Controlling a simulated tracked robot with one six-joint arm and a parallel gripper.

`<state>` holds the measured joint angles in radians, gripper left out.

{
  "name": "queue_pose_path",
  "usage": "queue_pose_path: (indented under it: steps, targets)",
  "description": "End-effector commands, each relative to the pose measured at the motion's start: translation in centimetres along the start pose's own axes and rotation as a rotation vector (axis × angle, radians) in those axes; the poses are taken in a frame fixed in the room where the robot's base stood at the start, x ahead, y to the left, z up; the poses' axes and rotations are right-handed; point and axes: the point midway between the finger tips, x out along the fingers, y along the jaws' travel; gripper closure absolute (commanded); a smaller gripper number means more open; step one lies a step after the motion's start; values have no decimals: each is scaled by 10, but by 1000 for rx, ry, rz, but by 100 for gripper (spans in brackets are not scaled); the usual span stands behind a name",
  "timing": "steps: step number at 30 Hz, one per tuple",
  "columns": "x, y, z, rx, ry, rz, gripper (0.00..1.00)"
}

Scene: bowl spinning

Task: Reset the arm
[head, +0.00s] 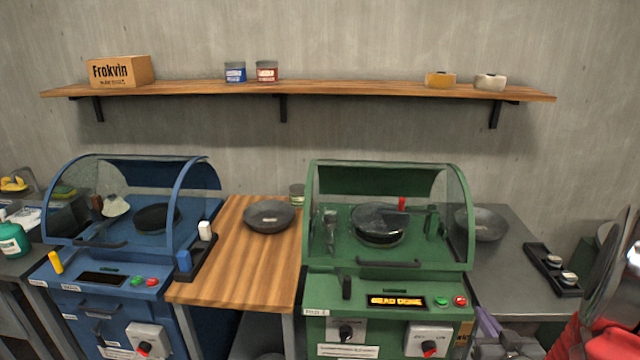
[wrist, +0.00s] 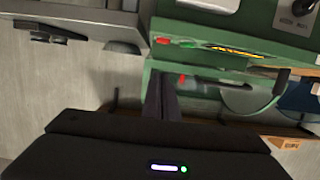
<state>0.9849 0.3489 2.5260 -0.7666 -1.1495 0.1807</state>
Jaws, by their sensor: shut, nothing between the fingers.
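My gripper (head: 487,320) shows at the lower right of the head view, in front of the grey side table and beside the right front of the green machine. In the wrist view its two dark fingers (wrist: 162,98) lie together with nothing between them. The green machine (head: 390,283) has a clear curved hood and a lit display that seems to read "BEAD DONE". A dark bowl (head: 378,219) sits under that hood. The rest of my arm is only partly in view at the right edge.
A blue hooded machine (head: 110,265) stands at the left. Between the machines, a wooden table (head: 235,270) holds a grey bowl (head: 269,216). The grey side table (head: 510,262) holds another bowl (head: 482,222) and a black tray (head: 552,270). A wall shelf (head: 340,90) runs above.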

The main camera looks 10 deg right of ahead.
Motion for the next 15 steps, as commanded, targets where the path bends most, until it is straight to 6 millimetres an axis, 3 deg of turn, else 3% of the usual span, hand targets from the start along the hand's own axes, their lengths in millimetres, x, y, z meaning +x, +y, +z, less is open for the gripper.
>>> queue_pose_path:
  steps: [5,15]
  targets:
    - [0,4,16,-8,-65,16,100]
    - [-24,39,94,9,-408,161,100]
